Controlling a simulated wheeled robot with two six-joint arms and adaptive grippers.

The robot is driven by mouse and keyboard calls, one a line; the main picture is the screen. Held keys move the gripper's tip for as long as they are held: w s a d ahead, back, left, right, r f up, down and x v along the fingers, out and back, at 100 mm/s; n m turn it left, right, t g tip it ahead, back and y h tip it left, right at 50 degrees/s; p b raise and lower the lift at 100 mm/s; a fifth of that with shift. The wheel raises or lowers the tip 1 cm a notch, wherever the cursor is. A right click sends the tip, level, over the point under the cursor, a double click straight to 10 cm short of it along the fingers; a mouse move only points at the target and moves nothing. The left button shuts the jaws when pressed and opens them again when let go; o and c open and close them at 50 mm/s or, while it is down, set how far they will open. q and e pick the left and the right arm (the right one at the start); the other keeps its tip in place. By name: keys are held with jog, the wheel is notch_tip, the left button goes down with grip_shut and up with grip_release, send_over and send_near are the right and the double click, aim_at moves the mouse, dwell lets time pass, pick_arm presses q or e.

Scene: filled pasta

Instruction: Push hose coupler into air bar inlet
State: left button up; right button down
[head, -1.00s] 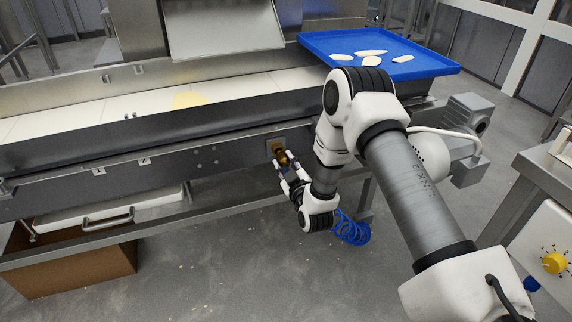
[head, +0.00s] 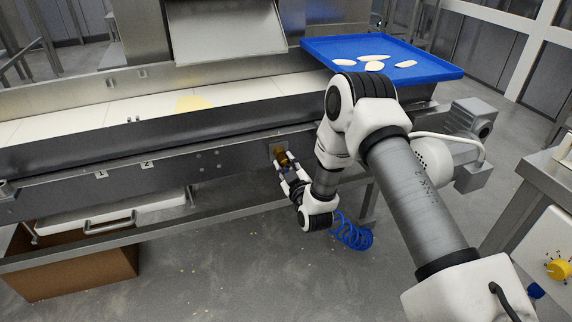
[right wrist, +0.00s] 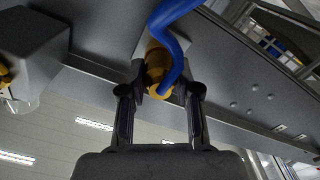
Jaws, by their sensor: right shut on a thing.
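My right gripper (head: 284,164) reaches the side of the conveyor frame in the head view. In the right wrist view, its two fingers (right wrist: 160,92) are shut on the brass-yellow hose coupler (right wrist: 158,64). The blue hose (right wrist: 171,48) passes in front of the coupler and hides part of it. In the head view, brass (head: 281,154) shows at the small plate on the frame side, just beyond the fingertips. I cannot tell coupler from air bar inlet there, nor how deep the coupler sits. My left gripper is not in view.
The blue coiled hose (head: 352,234) hangs below my right wrist. A blue tray (head: 440,68) with several pale pasta pieces stands at the conveyor's right end. A grey motor (head: 468,135) projects below it. A cardboard box (head: 85,272) stands on the floor at left.

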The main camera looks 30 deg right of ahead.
jog(key=shift+r, duration=0.1)
dwell(0.3)
jog(key=c, duration=0.5)
grip_release()
jog(key=shift+w, duration=0.1)
dwell(0.7)
jog(key=shift+p+v, duration=0.65)
jog(key=shift+v, duration=0.35)
jog(key=shift+p+v, duration=0.8)
jog(key=shift+v, duration=1.55)
